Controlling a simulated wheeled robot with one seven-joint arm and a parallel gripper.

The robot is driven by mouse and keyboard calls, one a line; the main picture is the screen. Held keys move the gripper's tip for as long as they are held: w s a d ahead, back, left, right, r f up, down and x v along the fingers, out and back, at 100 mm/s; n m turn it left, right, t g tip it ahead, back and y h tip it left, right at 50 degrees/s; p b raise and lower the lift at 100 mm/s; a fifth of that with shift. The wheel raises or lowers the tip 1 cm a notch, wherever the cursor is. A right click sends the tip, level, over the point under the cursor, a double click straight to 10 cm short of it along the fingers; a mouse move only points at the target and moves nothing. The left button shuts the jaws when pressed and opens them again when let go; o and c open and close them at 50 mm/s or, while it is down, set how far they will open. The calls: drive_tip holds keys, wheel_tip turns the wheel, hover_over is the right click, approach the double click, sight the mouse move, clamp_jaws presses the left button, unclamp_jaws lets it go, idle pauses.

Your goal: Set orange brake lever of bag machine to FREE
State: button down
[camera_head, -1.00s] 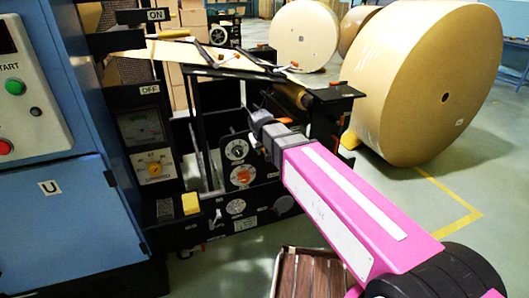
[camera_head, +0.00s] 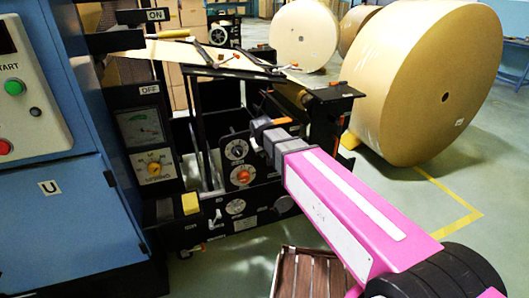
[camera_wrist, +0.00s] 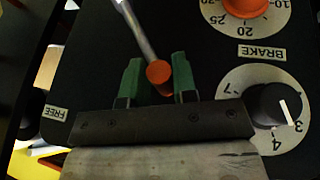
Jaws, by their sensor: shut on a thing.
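In the wrist view the brake lever shows as a grey metal rod with a round orange knob (camera_wrist: 158,72) at its end. The rod runs from the knob up and slightly left. My gripper (camera_wrist: 158,80) has its two green fingers shut on the knob, one on each side. A FREE label (camera_wrist: 55,113) lies left of the knob, and a BRAKE label (camera_wrist: 263,52) lies to its right. The knob is between the two labels.
An orange dial (camera_wrist: 245,5) and a black knob (camera_wrist: 278,104) sit on the panel right of my gripper. A blue cabinet (camera_head: 75,225) stands left. A large kraft roll (camera_head: 410,90) stands at the right. The floor right of my arm is open.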

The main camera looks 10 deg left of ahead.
drive_tip(key=shift+w+d+r, duration=0.35)
drive_tip(key=shift+d, duration=0.2)
drive_tip(key=shift+w+d+r, duration=0.3)
drive_tip(key=shift+d+r, duration=0.05)
drive_tip(key=shift+d, duration=0.15)
drive_tip(key=c, duration=1)
unclamp_jaws()
drive_tip(key=shift+c, duration=0.2)
drive_tip(key=shift+r, duration=0.15)
drive_tip(key=v, duration=1)
drive_tip(key=shift+s+d+r, duration=0.15)
drive_tip(key=shift+r, duration=0.1)
